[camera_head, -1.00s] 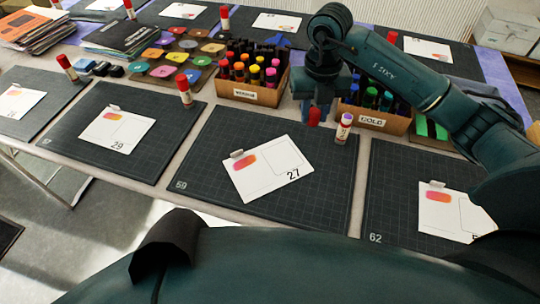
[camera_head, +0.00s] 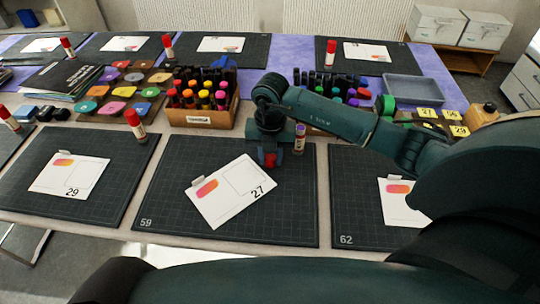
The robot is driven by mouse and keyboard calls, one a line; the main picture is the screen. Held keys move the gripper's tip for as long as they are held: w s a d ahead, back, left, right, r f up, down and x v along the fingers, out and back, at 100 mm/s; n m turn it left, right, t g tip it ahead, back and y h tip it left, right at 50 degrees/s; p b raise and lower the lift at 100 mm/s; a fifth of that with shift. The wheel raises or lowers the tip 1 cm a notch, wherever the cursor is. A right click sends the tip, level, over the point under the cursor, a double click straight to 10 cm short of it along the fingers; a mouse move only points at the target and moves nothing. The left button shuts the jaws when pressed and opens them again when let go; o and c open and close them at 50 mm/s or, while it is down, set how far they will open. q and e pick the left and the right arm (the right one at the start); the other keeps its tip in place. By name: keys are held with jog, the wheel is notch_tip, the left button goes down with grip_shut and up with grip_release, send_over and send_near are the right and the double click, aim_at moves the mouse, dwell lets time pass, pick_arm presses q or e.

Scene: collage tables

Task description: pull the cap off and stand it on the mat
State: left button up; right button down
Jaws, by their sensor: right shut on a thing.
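My right gripper (camera_head: 269,157) points down over the back of the mat numbered 59 (camera_head: 165,212). It is shut on a red cap (camera_head: 270,160), which shows between its fingers. I cannot tell if the cap touches the mat. The uncapped glue stick (camera_head: 299,140), with a purple tip, stands upright just right of the gripper, apart from the cap. A white card numbered 27 (camera_head: 232,190) lies tilted on the mat, in front and to the left of the cap. My left gripper is not in view.
A cardboard bin of warm-coloured markers (camera_head: 200,118) stands behind the mat on the left. Another bin is partly hidden behind my right arm. A capped glue stick (camera_head: 135,124) stands on the mat to the left. The right part of mat 59 is bare.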

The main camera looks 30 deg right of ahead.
jog(key=shift+f, duration=0.25)
jog(key=shift+f, duration=0.1)
jog(key=c, duration=1.1)
grip_release()
